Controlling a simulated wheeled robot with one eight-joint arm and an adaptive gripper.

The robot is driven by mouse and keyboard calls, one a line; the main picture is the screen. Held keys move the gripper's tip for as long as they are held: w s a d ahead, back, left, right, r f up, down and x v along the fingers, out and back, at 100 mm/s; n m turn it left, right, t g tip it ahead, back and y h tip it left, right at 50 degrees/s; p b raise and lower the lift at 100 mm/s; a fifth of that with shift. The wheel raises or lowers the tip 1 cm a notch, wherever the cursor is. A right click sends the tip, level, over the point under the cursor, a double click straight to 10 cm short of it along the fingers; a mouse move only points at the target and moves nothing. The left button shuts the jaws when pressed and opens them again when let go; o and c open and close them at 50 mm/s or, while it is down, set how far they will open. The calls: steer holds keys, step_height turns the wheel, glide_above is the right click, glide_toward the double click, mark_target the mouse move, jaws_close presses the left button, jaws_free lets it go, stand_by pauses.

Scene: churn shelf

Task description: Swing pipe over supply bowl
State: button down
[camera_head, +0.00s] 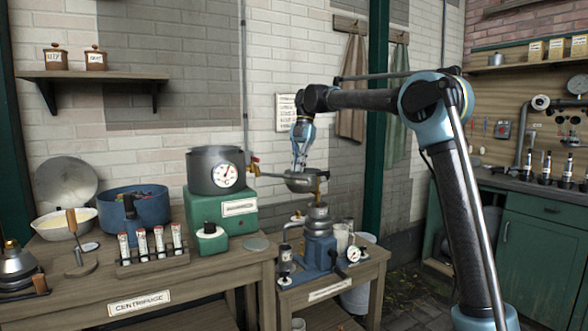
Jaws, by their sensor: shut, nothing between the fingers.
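The supply bowl (305,184) is a shallow grey metal bowl above the blue hand-cranked machine (319,252) on the small right-hand bench. A thin pipe (272,175) runs right from a brass valve (254,166) beside the grey pot. Its right end is near the bowl's left rim; I cannot tell if it reaches over the bowl. My gripper (299,166) points down, shut and empty, just above the bowl in the picture. Whether it touches the pipe or bowl is too small to tell.
A grey pot with a dial (214,171) sits on a green base left of the pipe. A vertical wall pipe (244,80) rises behind. The left bench (215,270) holds a blue tub (136,208) and a rack of tubes (152,256). A green post (376,120) stands behind my arm.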

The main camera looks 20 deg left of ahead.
stand_by(0.8)
steer(key=shift+r, duration=0.15)
steer(key=v, duration=0.9)
steer(key=s+a+f+n+t+h, duration=0.1)
steer(key=s+f+t, duration=0.1)
steer(key=s+t, duration=0.75)
steer(key=s+a+f+t+h, duration=0.1)
steer(key=s+a+f+t, duration=0.15)
steer(key=s+t, duration=0.65)
steer(key=w+d+f+g, duration=0.2)
steer(key=w+f+g, duration=0.1)
steer(key=w+f, duration=0.4)
steer(key=shift+w+f, duration=0.25)
steer(key=shift+w, duration=0.7)
steer(key=shift+y, duration=0.3)
